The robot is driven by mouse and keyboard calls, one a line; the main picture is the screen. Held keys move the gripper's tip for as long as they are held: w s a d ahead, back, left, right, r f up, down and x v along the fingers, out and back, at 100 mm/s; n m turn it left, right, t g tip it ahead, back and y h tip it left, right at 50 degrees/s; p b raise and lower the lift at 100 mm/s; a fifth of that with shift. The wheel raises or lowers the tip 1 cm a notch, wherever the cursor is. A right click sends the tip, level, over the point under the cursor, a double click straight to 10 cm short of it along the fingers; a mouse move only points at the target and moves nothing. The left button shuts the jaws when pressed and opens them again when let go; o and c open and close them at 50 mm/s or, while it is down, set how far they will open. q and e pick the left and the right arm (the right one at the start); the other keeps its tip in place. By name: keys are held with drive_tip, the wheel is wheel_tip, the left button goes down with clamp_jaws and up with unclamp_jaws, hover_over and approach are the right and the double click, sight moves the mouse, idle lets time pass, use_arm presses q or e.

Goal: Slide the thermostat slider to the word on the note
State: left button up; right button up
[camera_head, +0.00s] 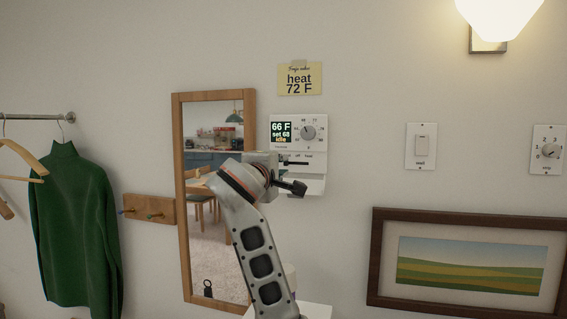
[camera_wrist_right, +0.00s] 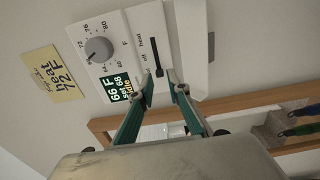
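The white thermostat (camera_head: 315,128) is on the wall; its display reads "66 F, set 68, idle". The yellow note (camera_head: 299,79) above it reads "heat 72 F". In the right wrist view the thermostat (camera_wrist_right: 120,30) shows a dial (camera_wrist_right: 98,49) and a dark slider slot (camera_wrist_right: 154,52) beside the words "off" and "heat". Contact cannot be told. My left gripper is not in view.
A framed mirror (camera_head: 180,200) hangs just left of the thermostat, with a peg rack (camera_head: 150,222) beside it. A light switch (camera_head: 421,146), a dial plate (camera_head: 547,150) and a framed picture (camera_head: 375,260) are to the right. A green sweater (camera_head: 75,225) hangs at left.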

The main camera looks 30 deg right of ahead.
sight(311, 164)
drive_tip(key=shift+x, duration=1.25)
clamp_jaws()
drive_tip(key=shift+s+d, duration=1)
drive_tip(key=shift+s, duration=0.2)
drive_tip(key=shift+s+d, duration=1)
drive_tip(key=shift+s, duration=0.15)
unclamp_jaws()
drive_tip(key=shift+s+d, duration=0.1)
drive_tip(key=shift+s, duration=0.05)
